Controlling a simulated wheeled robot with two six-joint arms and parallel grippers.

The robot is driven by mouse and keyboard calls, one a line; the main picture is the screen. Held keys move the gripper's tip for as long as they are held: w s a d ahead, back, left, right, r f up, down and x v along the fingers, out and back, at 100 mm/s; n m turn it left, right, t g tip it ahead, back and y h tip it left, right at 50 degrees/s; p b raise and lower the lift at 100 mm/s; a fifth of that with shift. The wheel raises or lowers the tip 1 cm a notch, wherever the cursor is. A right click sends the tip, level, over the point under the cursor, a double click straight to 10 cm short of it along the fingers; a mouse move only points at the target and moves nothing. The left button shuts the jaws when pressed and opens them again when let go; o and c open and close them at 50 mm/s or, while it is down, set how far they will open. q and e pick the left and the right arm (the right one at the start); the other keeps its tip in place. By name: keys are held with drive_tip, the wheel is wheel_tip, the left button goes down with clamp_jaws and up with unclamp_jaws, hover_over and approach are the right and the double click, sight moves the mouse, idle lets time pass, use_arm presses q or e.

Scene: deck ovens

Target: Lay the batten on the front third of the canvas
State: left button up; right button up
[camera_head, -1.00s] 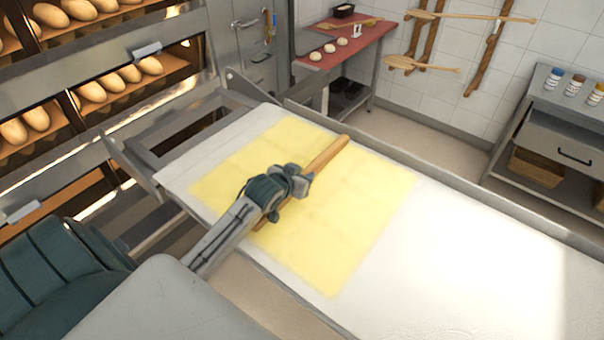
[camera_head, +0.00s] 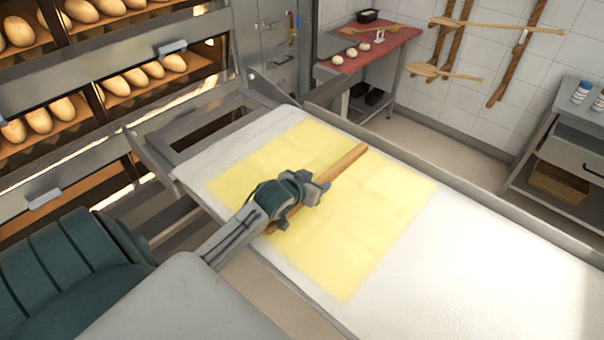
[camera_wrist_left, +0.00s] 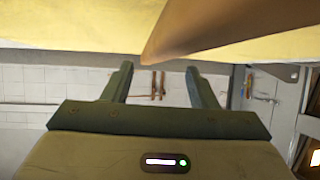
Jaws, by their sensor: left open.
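The batten (camera_head: 343,162) is a plain wooden rod. It lies slantwise over a yellow patch (camera_head: 350,235) on the pale canvas (camera_head: 470,265); whether it touches the surface all along is hard to tell. My left gripper (camera_head: 312,189) is over the batten's middle and hides part of it; the near end shows past the gripper. In the left wrist view its two fingers (camera_wrist_left: 158,82) stand apart with nothing between their tips. The batten (camera_wrist_left: 195,28) shows there large, above the fingers in the picture, against the yellow. My right gripper is out of view.
Deck ovens with loaves (camera_head: 140,75) stand at the left. A metal rail (camera_head: 440,175) runs along the canvas's far side. A red-topped table (camera_head: 372,50) with dough balls stands behind. A grey shelf unit (camera_head: 560,150) is at the right. The canvas's right part is bare.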

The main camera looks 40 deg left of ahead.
use_arm(q)
drive_tip(key=b+v, duration=0.2)
drive_tip(key=v, duration=0.6)
drive_tip(key=shift+a+f, duration=0.1)
drive_tip(key=shift+s+r+b, duration=0.3)
drive_tip(key=shift+s, duration=0.25)
idle(0.7)
